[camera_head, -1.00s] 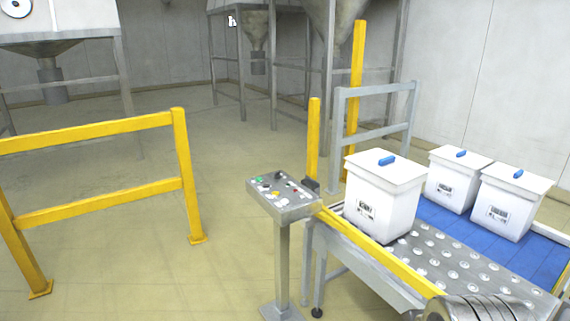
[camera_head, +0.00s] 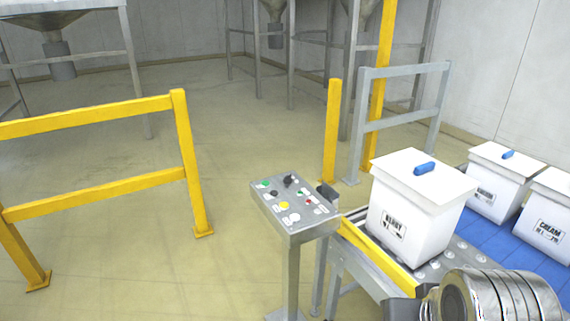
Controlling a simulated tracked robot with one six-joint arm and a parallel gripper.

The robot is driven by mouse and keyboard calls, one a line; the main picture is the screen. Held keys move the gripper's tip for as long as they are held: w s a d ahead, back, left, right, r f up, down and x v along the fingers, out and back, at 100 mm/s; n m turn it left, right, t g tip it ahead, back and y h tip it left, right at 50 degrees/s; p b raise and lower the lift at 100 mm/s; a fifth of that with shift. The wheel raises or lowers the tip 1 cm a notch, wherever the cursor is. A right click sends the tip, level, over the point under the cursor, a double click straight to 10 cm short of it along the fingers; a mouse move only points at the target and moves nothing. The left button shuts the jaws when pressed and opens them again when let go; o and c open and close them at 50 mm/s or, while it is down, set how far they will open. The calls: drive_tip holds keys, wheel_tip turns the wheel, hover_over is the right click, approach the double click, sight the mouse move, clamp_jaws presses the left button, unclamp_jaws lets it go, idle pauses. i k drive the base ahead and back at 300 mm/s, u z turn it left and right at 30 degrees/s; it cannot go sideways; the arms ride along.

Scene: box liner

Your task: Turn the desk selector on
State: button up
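The desk (camera_head: 297,236) is a grey control box on a post, left of the conveyor. Its sloped top carries several small controls. A black knob (camera_head: 290,181), which looks like the selector, stands near the far edge; its exact setting is too small to read. Beside it are a green button (camera_head: 265,184), a yellow button (camera_head: 284,205) and a small red one (camera_head: 308,202). My gripper is not in view; only a ribbed metal part of what seems to be my arm shows at the lower right, apart from the desk.
A white lidded box (camera_head: 408,222) with a blue handle stands on the conveyor right of the desk, with more boxes (camera_head: 497,190) on the blue belt (camera_head: 480,232). A yellow rail (camera_head: 378,256) runs along the conveyor. A yellow barrier (camera_head: 186,150) stands left; the floor between is clear.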

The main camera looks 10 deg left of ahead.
sight(287, 179)
drive_tip(key=u, duration=0.25)
drive_tip(key=i, duration=0.8)
drive_tip(key=u, duration=0.65)
drive_tip(key=i, duration=0.9)
drive_tip(key=u, duration=0.4)
